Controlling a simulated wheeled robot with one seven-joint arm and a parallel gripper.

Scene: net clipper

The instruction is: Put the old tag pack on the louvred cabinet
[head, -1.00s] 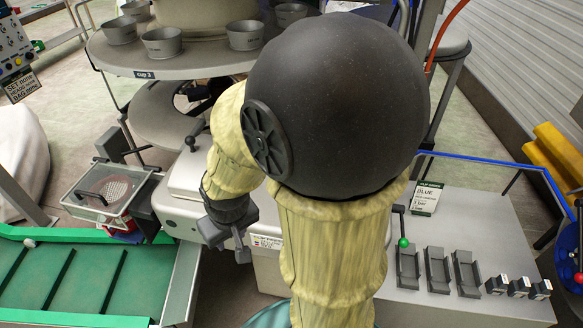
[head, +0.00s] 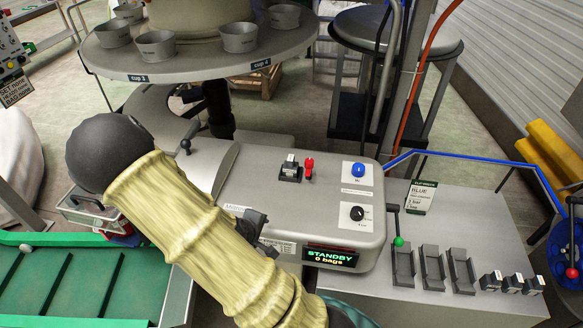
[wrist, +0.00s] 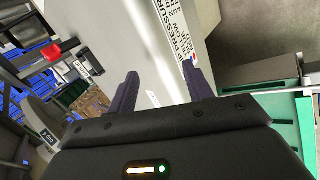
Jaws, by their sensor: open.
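A small dark pack with a white label (head: 290,168) sits on top of the grey clipper housing, beside a red lever (head: 309,168). It looks like the old tag pack, though its label is unreadable. In the wrist view, a dark block (wrist: 88,63) and the red lever (wrist: 54,52) show at upper left. My gripper (head: 266,236) is partly hidden behind my arm, near the housing's front left side. In the wrist view my gripper (wrist: 160,68) is open and empty, facing the housing's lettered side. No louvres are visible, so I cannot tell which cabinet is louvred.
A grey bench top (head: 455,225) at right carries several trays, a green-knobbed lever (head: 398,242), a sign (head: 420,197) and several small labelled packs (head: 513,283). A round table with cups (head: 239,37) stands behind. A green conveyor (head: 75,275) lies at left.

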